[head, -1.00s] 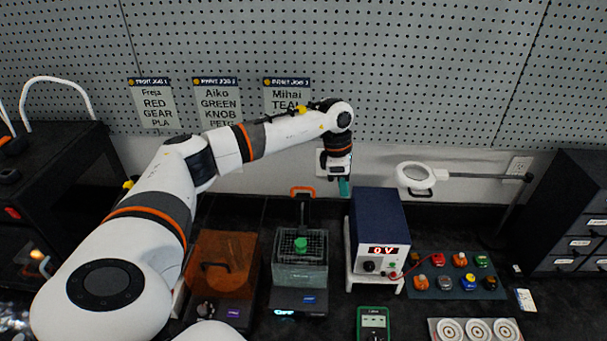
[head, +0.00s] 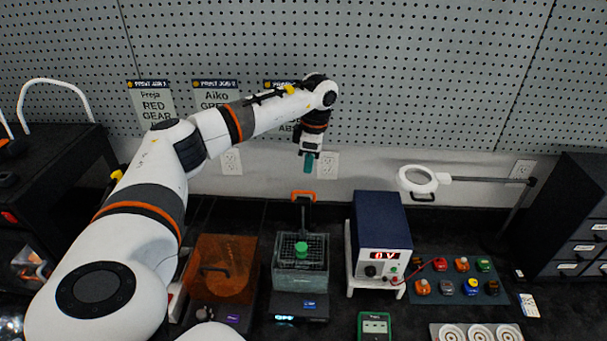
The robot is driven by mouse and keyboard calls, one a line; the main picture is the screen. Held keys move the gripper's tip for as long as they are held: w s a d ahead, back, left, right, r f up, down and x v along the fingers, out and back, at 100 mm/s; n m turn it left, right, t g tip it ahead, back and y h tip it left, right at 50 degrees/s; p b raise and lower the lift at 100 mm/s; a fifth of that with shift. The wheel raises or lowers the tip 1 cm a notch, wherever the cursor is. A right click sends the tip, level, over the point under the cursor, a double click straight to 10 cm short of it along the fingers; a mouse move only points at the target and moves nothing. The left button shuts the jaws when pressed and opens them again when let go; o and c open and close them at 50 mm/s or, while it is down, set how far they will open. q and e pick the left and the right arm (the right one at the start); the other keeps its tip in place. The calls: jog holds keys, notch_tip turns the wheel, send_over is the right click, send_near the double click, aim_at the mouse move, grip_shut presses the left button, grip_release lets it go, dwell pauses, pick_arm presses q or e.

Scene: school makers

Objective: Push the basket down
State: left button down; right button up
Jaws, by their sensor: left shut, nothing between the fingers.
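The basket (head: 286,246) is a dark wire mesh in a clear tank (head: 302,281) on a dark base with a lit display. A green part (head: 301,249) sits in the basket. A dark upright handle with an orange top (head: 303,195) rises at the back of the basket. My left gripper (head: 308,168) is shut and empty, pointing down above the orange top, apart from it. My right gripper is not in view.
An orange see-through box (head: 222,268) stands left of the tank. A blue power supply (head: 381,227) on a white stand is close on the right.

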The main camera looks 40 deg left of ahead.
pick_arm(q)
jog(key=b, duration=0.5)
send_over(307, 201)
notch_tip(307, 201, down, 7)
jog(key=shift+s+a+r, duration=0.1)
jog(key=shift+r, duration=0.1)
notch_tip(307, 201, down, 8)
jog(key=b, duration=0.4)
jog(key=shift+r, duration=0.35)
jog(key=shift+w+d+r+p, duration=0.25)
jog(key=shift+w+d, duration=0.2)
jog(key=shift+d, duration=0.2)
jog(key=shift+w+d+r+p, duration=0.25)
jog(key=shift+w+d, duration=0.2)
jog(key=shift+d, duration=0.15)
